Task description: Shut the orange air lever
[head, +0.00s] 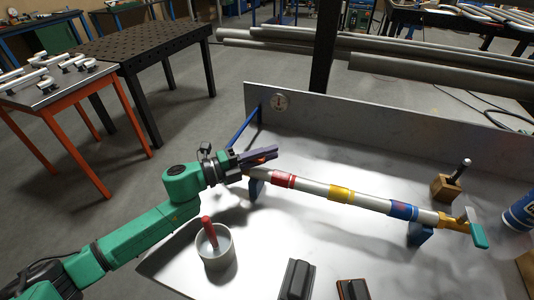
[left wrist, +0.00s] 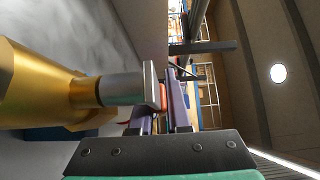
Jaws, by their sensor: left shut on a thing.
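A silver pipe (head: 314,187) with red, yellow and blue bands rests on blue supports. My left gripper (head: 268,154), with purple fingers, is at its left end. The orange air lever (head: 265,160) is mostly hidden by the fingers. In the left wrist view, the left gripper (left wrist: 166,105) is shut on the orange air lever (left wrist: 163,97), of which a small orange strip shows. A brass fitting (left wrist: 40,85) with a grey metal stem (left wrist: 122,88) lies left of the fingers. The lever's full angle is hidden. My right gripper is not in view.
A teal-handled lever (head: 479,235) is on the pipe's right end. A grey cup (head: 215,256) with a red-handled tool stands in front of the pipe. A wooden block (head: 445,188) and dark blocks (head: 297,279) stand on the bench.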

